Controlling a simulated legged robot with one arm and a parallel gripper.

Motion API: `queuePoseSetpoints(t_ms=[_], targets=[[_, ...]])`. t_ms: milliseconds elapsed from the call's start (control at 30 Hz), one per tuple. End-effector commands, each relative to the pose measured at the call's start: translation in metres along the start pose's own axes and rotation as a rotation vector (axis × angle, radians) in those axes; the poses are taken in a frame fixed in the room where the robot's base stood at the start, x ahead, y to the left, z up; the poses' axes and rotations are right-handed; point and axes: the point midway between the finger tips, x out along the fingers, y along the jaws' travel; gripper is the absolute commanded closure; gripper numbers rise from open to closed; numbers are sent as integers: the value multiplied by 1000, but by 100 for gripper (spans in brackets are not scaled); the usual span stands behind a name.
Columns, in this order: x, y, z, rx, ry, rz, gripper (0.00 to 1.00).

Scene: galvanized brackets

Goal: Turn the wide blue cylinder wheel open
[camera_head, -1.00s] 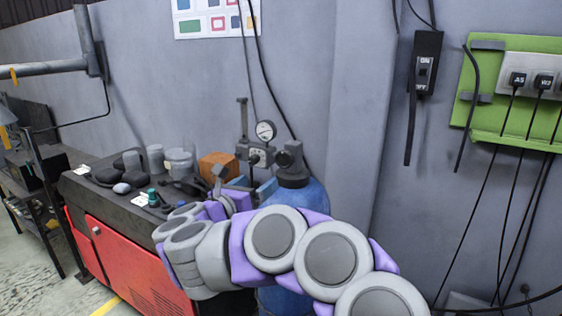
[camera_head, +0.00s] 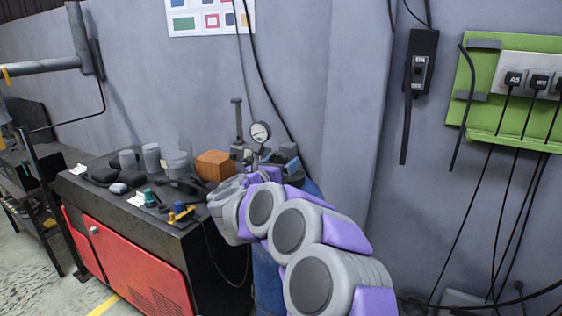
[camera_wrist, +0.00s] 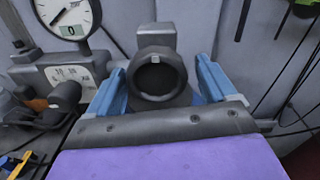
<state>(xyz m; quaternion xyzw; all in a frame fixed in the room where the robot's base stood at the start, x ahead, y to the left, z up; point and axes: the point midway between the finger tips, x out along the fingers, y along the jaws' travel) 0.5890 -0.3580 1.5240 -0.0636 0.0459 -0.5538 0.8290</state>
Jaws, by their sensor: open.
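The wide blue cylinder (camera_head: 268,280) stands against the wall beside the bench, mostly hidden behind my arm in the head view. Its wheel (camera_wrist: 158,78) shows in the wrist view as a dark grey round knob with a hollow face. My gripper (camera_wrist: 160,66) is open, with one blue finger to the left of the wheel and one to the right. The wheel sits between the fingers, with a gap seen on each side; I cannot tell any contact. In the head view the wheel and most of my gripper are hidden by my arm.
A round pressure gauge (camera_wrist: 66,18) on a grey block stands close left of my gripper. The black-topped red bench (camera_head: 128,262) carries an orange box (camera_head: 215,166), jars and tools. Cables hang at the right from a green panel (camera_head: 460,100).

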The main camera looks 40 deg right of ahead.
Motion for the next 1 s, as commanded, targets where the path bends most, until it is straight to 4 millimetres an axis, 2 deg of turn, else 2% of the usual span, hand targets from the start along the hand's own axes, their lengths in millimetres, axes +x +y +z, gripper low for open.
queuePoseSetpoints(t_ms=[433,1000], targets=[[8,0,0,0,-1,0,16],[10,1,-2,-1,2,0,68]])
